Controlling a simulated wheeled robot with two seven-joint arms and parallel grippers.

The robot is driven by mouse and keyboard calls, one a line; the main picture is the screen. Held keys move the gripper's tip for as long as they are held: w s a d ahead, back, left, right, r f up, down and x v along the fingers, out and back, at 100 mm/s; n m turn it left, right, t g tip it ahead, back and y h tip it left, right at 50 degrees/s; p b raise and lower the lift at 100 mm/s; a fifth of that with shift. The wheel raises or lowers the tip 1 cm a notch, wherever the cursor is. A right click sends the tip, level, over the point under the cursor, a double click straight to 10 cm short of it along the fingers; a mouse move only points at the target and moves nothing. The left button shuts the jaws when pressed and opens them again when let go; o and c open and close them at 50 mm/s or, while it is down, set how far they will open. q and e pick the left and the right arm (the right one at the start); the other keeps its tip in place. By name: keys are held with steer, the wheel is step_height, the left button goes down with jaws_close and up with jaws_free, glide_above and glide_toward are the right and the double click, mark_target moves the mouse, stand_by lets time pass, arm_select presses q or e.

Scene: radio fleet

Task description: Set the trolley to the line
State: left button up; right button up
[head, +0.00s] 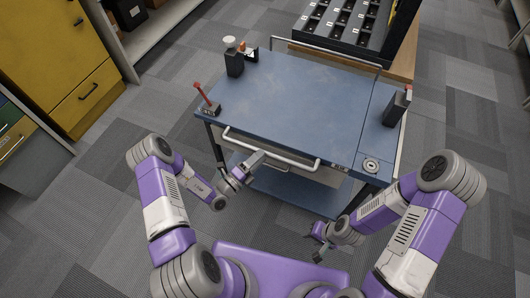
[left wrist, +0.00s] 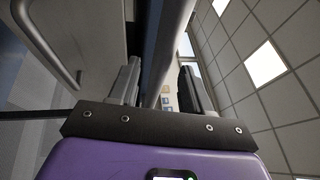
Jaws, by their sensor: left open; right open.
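The trolley (head: 290,105) has a blue top, a lower blue shelf (head: 300,192) and a pale push handle (head: 265,147) along its near side. My left gripper (head: 257,159) is open at the near side, close to the handle. In the left wrist view a grey bar (left wrist: 168,45) runs between the open fingers of this gripper (left wrist: 160,85); I cannot tell whether they touch it. My right gripper (head: 319,244) is open and empty, low in front of the trolley's near right corner. No marked line on the floor shows.
Dark radio-like items (head: 235,64) stand at the trolley's far left, a red-topped one (head: 208,101) at its left edge and another (head: 397,108) at its right. A rack with several slots (head: 345,20) stands behind. Yellow cabinets (head: 75,85) stand left. Carpet (head: 470,150) is clear at right.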

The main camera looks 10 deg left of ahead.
arm_select(q)
steer(key=shift+x, duration=1.75)
jaws_close()
